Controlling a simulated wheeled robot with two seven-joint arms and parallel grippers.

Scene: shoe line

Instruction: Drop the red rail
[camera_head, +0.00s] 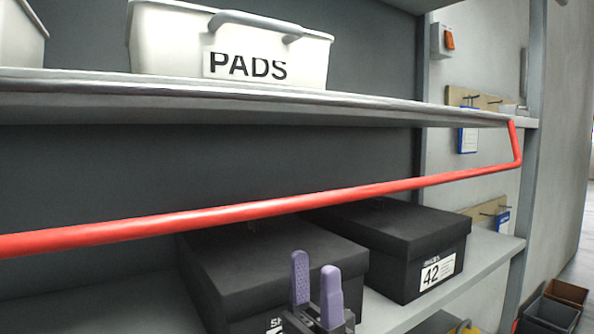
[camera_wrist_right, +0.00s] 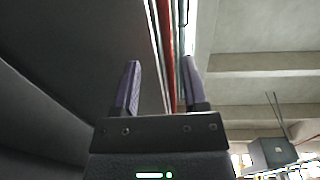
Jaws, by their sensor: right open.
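The red rail (camera_head: 250,210) runs across the head view, slightly tilted, lower at the left. It hangs below the front edge of the upper shelf (camera_head: 270,92), joined at the right by a short bent red arm. My right gripper (camera_head: 316,264) has two purple fingers pointing up, apart and empty. It is below the rail and not touching it. In the right wrist view the rail (camera_wrist_right: 166,40) shows beyond the open fingers of the gripper (camera_wrist_right: 160,64), lined up with the gap between them. The rail's left end is out of view. My left gripper is not in view.
A white bin marked PADS (camera_head: 230,50) stands on the upper shelf. Below the rail, two black shoe boxes, one at left (camera_head: 270,262) and one marked 42 (camera_head: 400,245), stand on the lower shelf (camera_head: 490,258). A grey post (camera_head: 532,180) stands at the right.

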